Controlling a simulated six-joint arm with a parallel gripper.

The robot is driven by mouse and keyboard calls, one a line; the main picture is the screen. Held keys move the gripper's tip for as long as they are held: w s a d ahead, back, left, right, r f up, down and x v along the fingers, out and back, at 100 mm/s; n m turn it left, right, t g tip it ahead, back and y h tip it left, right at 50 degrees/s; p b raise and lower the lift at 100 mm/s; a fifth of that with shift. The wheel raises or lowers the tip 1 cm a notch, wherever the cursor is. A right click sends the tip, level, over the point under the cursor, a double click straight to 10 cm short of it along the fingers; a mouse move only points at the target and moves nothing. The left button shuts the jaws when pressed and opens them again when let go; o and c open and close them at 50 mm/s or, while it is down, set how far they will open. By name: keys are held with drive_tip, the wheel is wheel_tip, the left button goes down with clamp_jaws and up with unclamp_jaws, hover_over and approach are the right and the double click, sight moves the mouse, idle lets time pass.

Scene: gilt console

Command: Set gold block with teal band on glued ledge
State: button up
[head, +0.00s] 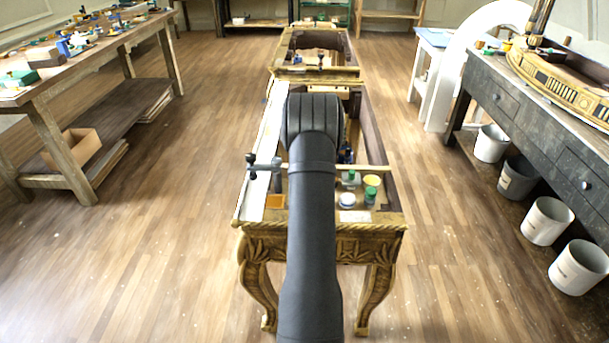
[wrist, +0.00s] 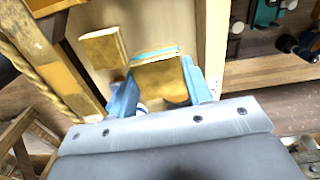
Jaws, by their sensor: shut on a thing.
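In the wrist view my gripper (wrist: 160,90) has its two blue fingers shut on a gold block with a teal band (wrist: 161,82). The teal band shows along the block's far edge. Just beyond and to the left, a second, plain gold block (wrist: 102,47) lies on a pale flat surface (wrist: 182,24). I cannot tell whether this surface is the glued ledge, or whether the held block touches it. In the head view my own arm hides the gripper and the held block.
The gilt console (head: 384,220) stands in the middle, with a pale strip (head: 262,150) along its left side. A clamp bar (head: 376,168) crosses its near part. A green jar (head: 370,195) and a white jar (head: 347,200) stand inside. Benches flank it, with clear floor between.

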drive_tip(key=s+d+r, duration=0.4)
drive_tip(key=d+r, duration=0.1)
drive_tip(key=d, duration=0.2)
hover_over(274, 201)
drive_tip(key=shift+m, duration=0.3)
drive_tip(key=shift+f, duration=3.5)
drive_tip(key=shift+f, duration=0.2)
drive_tip(key=o, duration=1.1)
drive_tip(key=shift+c, duration=0.2)
